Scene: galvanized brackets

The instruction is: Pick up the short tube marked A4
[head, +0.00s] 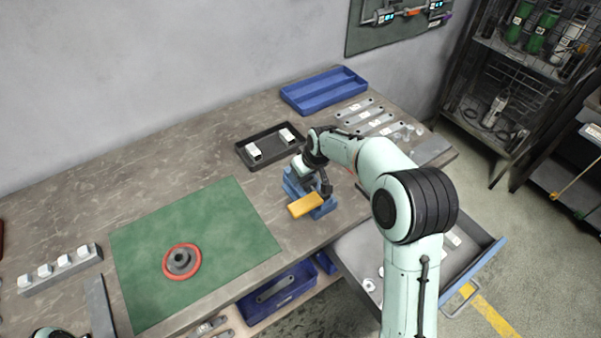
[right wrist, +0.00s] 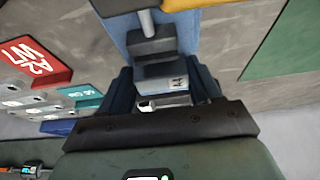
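No marking A4 is readable in either view, so I cannot tell which piece is the short tube. Two small white-labelled pieces (head: 254,151) (head: 287,135) lie in a black tray (head: 262,160) at the back of the bench. My right gripper (head: 318,184) is over a blue fixture (head: 292,190) just in front of that tray. The right wrist view shows the blue fixture (right wrist: 203,76) and a grey block with a small unreadable label (right wrist: 177,83). The fingers are too unclear to tell whether they hold anything.
A yellow block (head: 305,205) sits at the fixture's front. A green mat (head: 215,225) carries a red-rimmed round part (head: 181,262). A rail with several white-topped pieces (head: 60,270) is at left. A blue tray (head: 325,92) stands at the back. An open drawer (head: 480,250) sticks out at right.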

